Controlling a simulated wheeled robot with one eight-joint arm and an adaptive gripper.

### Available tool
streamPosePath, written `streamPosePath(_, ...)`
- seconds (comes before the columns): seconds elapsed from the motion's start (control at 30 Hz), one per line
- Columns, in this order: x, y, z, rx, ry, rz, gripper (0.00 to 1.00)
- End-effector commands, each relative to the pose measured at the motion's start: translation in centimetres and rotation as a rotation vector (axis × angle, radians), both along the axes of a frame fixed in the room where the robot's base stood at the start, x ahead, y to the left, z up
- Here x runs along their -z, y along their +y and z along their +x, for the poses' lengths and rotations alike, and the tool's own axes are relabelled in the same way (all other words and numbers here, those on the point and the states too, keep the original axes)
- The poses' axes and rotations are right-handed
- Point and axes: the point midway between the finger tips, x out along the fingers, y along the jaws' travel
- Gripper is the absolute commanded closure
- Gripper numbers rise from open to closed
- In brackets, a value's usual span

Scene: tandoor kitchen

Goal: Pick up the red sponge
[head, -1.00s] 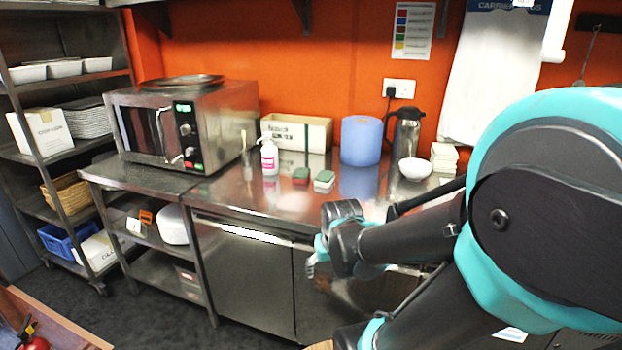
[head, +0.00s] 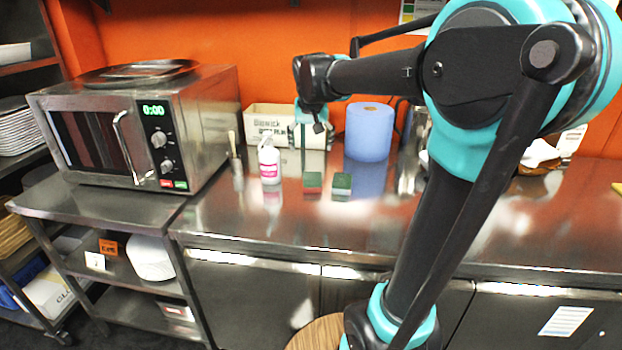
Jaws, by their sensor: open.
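The red sponge (head: 312,183) is a small block with a dark green top. It lies on the steel counter (head: 240,222), right of the white pump bottle. A second small block with a green top (head: 342,182) lies close to its right. The gap in height and depth between gripper and sponge is hard to judge.
A white pump bottle (head: 269,162) stands left of the sponge. Behind are a cardboard box (head: 262,117) and a blue paper roll (head: 369,131). A microwave (head: 150,125) fills the left of the counter. The counter in front of the sponges is clear.

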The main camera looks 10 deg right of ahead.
Motion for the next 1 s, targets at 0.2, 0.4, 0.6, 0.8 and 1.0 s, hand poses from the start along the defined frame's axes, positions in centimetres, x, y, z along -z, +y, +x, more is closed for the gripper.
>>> streamPosePath(0.2,3.6,-0.3,1.5,0.003,0.0,0.001,0.2)
streamPosePath(0.4,7.3,-0.5,3.0,0.002,0.0,0.001,0.2)
streamPosePath(0.6,10.0,-0.7,4.1,0.001,0.0,0.001,0.2)
streamPosePath(0.8,11.1,-0.8,4.5,0.001,0.0,0.0,0.2)
streamPosePath(1.0,13.5,-1.5,5.4,0.003,0.0,0.001,0.2)
